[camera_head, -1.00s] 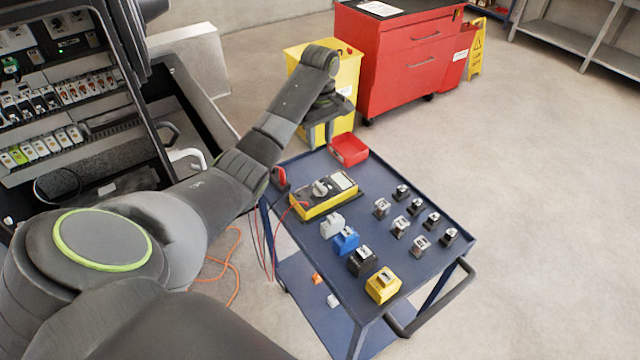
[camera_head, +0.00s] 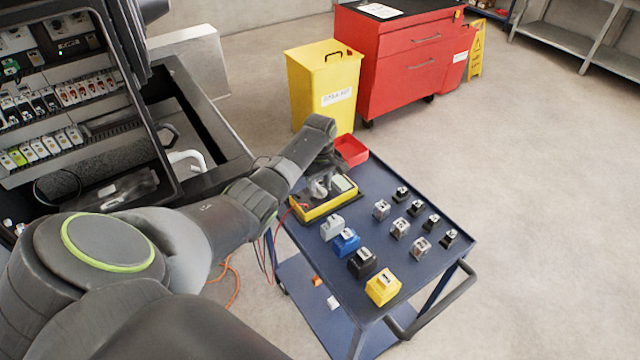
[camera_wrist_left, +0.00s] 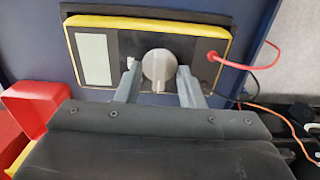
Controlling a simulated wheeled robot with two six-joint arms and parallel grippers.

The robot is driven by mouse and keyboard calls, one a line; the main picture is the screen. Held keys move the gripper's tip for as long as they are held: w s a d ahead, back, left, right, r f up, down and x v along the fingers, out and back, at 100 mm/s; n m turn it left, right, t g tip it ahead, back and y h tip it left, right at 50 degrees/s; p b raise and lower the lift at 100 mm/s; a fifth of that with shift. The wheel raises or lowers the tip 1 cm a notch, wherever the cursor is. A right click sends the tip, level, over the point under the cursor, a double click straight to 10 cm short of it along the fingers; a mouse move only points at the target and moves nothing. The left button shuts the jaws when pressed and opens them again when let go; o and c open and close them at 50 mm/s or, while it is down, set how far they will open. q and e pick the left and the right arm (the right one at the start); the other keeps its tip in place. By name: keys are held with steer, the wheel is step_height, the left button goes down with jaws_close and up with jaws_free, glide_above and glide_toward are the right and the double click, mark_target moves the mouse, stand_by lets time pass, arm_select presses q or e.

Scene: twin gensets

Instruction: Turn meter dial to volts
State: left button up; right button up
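The yellow-edged meter (camera_head: 312,209) lies on the blue cart top near its far left corner. In the left wrist view the meter (camera_wrist_left: 205,80) shows a pale display at left and a round grey dial (camera_wrist_left: 158,66) in the middle. My left gripper (camera_head: 322,186) is over the meter. In the wrist view its two fingers (camera_wrist_left: 157,84) stand open on either side of the dial, with small gaps visible, the right finger closer. The dial's ridge points toward the gripper's palm. Dial markings are too small to read. My right gripper is not in view.
A red bin (camera_head: 352,150) sits at the cart's far corner. Grey, blue, black and yellow blocks (camera_head: 346,241) and several small connectors stand nearer on the cart (camera_head: 437,279). A red lead (camera_wrist_left: 240,66) leaves the meter's right side. An open electrical cabinet is at left.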

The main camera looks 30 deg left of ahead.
arm_select(q)
jaws_close()
